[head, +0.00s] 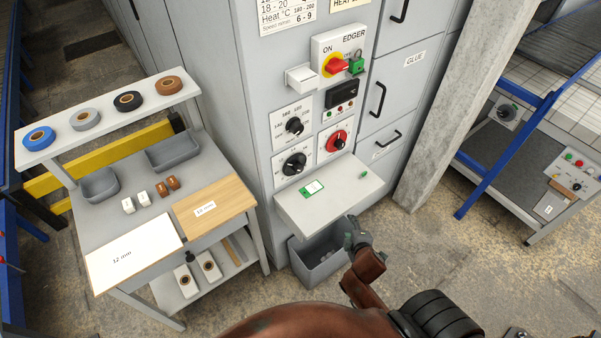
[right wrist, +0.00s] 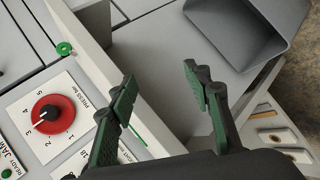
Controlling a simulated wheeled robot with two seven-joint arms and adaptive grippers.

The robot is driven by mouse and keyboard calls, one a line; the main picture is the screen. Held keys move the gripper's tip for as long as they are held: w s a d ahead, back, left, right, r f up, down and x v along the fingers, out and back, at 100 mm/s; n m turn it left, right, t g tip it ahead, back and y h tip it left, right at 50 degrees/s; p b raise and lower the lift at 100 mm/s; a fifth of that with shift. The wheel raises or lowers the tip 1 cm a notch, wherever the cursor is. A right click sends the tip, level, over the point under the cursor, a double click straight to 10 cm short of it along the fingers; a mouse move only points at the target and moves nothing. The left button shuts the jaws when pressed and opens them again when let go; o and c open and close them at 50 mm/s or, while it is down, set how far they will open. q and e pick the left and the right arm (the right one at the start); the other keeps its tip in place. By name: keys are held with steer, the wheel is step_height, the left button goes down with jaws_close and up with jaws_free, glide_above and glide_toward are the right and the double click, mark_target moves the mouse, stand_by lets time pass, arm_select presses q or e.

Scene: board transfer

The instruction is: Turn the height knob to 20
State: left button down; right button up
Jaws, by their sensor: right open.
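The grey control cabinet carries three dial plates. The upper left black knob (head: 294,126) has a scale with 140, 160 and 180. A black knob (head: 294,164) sits below it; its label is too small to read. A red knob (head: 336,141) is on the right; it also shows in the right wrist view (right wrist: 53,114), marked PRESS bar. My right gripper (head: 352,226) is low in front of the cabinet, below the knobs and beside the shelf. In the right wrist view the gripper (right wrist: 158,78) is open with nothing between its green-padded fingers. My left gripper is not in view.
A shelf (head: 345,195) juts out below the knobs, above a grey bin (head: 310,268). A red switch (head: 337,65) with a green padlock is above. A table (head: 208,157) with boards and tape rolls stands left. A concrete pillar (head: 428,120) stands right.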

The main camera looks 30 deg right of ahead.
steer(key=w+r+n+t, duration=0.1)
steer(key=w+r+n, duration=0.1)
steer(key=r, duration=0.1)
steer(key=w+r+n+t, duration=0.2)
steer(key=r+n, duration=0.1)
steer(key=r, duration=0.1)
steer(key=w+d+r+n+t, duration=0.1)
steer(key=w+r+n, duration=0.1)
steer(key=r, duration=0.2)
steer(key=shift+w+r+n+t+h, duration=0.2)
steer(key=shift+n+t+h, duration=0.1)
steer(key=shift+n+h, duration=0.1)
steer(key=w+a+r+n+t+y, duration=0.25)
steer(key=w+r+n, duration=0.2)
steer(key=n, duration=0.45)
steer(key=n+t+y, duration=0.2)
steer(key=n+y, duration=0.3)
steer(key=n, duration=0.5)
glide_toward(300, 170)
steer(key=w, duration=0.3)
steer(key=shift+m+h, duration=0.3)
steer(key=shift+h, duration=0.05)
steer(key=w, duration=0.6)
steer(key=shift+w+a+r, duration=0.15)
steer(key=shift+w+a, duration=0.05)
steer(key=shift+a, duration=0.2)
steer(key=c, duration=1.1)
